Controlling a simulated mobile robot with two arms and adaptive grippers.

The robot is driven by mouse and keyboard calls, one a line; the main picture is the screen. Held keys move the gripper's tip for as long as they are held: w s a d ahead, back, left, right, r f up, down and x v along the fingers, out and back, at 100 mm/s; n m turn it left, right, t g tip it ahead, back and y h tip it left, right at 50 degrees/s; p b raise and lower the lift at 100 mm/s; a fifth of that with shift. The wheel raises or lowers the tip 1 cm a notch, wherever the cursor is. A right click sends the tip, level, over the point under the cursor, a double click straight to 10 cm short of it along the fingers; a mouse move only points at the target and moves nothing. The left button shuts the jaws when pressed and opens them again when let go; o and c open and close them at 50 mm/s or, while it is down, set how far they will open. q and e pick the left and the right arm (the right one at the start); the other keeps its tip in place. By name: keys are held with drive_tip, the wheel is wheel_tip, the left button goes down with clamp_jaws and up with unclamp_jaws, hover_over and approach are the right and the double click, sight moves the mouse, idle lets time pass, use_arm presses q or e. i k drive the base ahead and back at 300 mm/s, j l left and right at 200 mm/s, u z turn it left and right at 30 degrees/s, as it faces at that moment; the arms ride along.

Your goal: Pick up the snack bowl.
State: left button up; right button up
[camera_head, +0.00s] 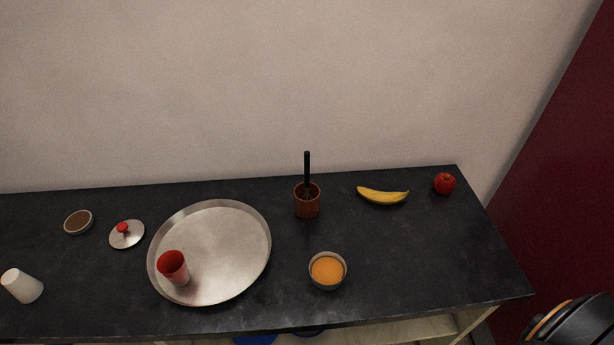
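A small grey bowl with orange contents (327,270) stands upright on the dark countertop, right of the large round tray and near the counter's front edge. It looks like the snack bowl. Nothing touches it, and its top is uncovered. A second, smaller bowl with brown contents (78,222) stands at the far left of the counter. Neither of my grippers shows in the head view. Only a black, orange-striped part, apparently of my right arm, shows at the bottom right corner, away from the bowl.
A round steel tray (225,245) holds a red-topped tumbler (174,267). A lid with a red knob (127,235) and a white cup (22,286) are left. A brown pot with a black handle (307,203), banana (382,196) and apple (445,184) stand behind. Counter right of the bowl is clear.

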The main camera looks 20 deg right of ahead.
sight(327, 270)
drive_tip(key=z, duration=0.85)
